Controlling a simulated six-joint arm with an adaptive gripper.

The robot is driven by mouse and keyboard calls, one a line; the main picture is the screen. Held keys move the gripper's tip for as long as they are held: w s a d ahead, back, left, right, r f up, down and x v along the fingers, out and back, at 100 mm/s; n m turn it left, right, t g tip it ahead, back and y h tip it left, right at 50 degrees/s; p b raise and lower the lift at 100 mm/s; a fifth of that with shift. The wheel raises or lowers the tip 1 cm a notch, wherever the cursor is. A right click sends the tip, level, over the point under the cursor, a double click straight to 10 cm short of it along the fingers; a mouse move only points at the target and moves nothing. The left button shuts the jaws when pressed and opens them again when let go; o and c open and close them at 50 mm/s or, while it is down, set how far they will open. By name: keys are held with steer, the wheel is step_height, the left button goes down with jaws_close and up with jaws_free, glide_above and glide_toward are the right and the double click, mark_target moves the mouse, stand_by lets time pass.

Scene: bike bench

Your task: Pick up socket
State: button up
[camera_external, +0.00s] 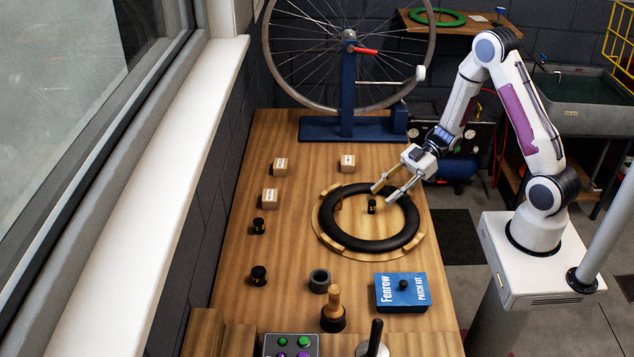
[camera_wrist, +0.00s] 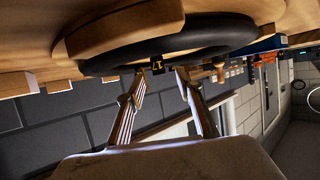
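Several small black cylinders that look like sockets or caps stand on the bench; I cannot tell for sure which is the socket. One black cylinder (camera_external: 371,206) stands inside the black tyre ring (camera_external: 327,216). It appears in the wrist view as a small black piece with a yellow mark (camera_wrist: 157,66), seen between the fingertips. Two more, a rear one (camera_external: 258,226) and a front one (camera_external: 258,275), stand at the left. Another (camera_external: 403,285) sits on the blue patch kit box (camera_external: 388,302). My gripper (camera_external: 381,196) is open and empty above the ring's far right part.
Small labelled wooden blocks (camera_external: 270,198) are at the left and back. The blue wheel stand (camera_external: 347,126) is at the rear. Bare bench (camera_external: 300,240) lies left of the tyre ring.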

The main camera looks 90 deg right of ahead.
mark_target(375, 201)
steer(key=shift+w+a+f, duration=0.1)
steer(key=shift+w+a, duration=0.05)
steer(key=shift+w, duration=0.05)
stand_by(0.3)
steer(key=shift+x, duration=2.5)
steer(key=shift+w, duration=0.1)
jaws_close()
